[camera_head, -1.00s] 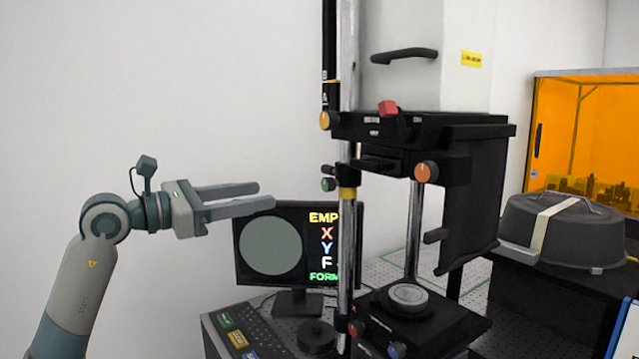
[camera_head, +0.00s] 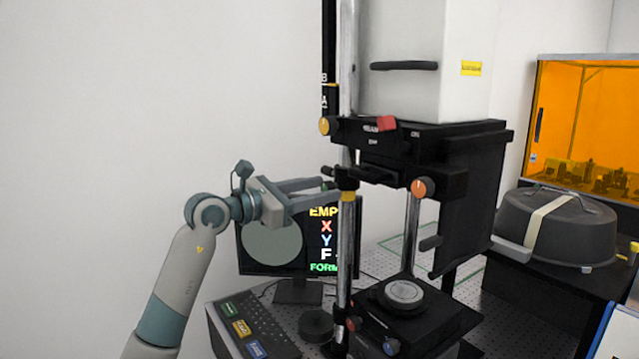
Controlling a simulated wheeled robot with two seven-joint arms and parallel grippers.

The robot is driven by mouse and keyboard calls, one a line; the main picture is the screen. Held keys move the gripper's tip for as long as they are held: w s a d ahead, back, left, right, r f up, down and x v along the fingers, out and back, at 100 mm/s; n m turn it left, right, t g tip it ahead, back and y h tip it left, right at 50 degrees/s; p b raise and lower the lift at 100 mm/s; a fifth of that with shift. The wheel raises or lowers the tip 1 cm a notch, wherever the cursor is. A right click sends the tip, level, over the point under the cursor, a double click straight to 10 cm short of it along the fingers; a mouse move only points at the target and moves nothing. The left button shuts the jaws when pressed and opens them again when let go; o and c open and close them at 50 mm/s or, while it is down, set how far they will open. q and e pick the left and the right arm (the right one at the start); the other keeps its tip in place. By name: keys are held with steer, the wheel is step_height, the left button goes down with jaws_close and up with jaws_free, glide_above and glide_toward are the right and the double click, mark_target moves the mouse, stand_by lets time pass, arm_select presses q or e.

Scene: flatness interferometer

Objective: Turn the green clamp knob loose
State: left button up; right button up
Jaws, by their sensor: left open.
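My left gripper (camera_head: 331,190) is open, with its two fingers pointing right at the black clamp (camera_head: 347,178) on the upright chrome post. The green clamp knob, on the left side of this clamp, is hidden or nearly hidden at the fingertips. The fingertips appear to lie around the knob's place, but I cannot tell whether they touch it. A yellow ring (camera_head: 347,196) sits on the post just below the clamp. My right gripper is not in view.
An orange knob (camera_head: 419,188) and a yellow knob (camera_head: 324,126) are on the black instrument head. A monitor (camera_head: 272,245) stands behind and below the gripper. A keyboard panel (camera_head: 262,325) lies in front. The wall side at left is free.

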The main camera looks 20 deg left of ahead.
arm_select(q)
steer(key=shift+w+d, duration=0.15)
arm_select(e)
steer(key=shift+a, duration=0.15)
arm_select(q)
steer(key=c, duration=1)
steer(key=shift+c, duration=0.2)
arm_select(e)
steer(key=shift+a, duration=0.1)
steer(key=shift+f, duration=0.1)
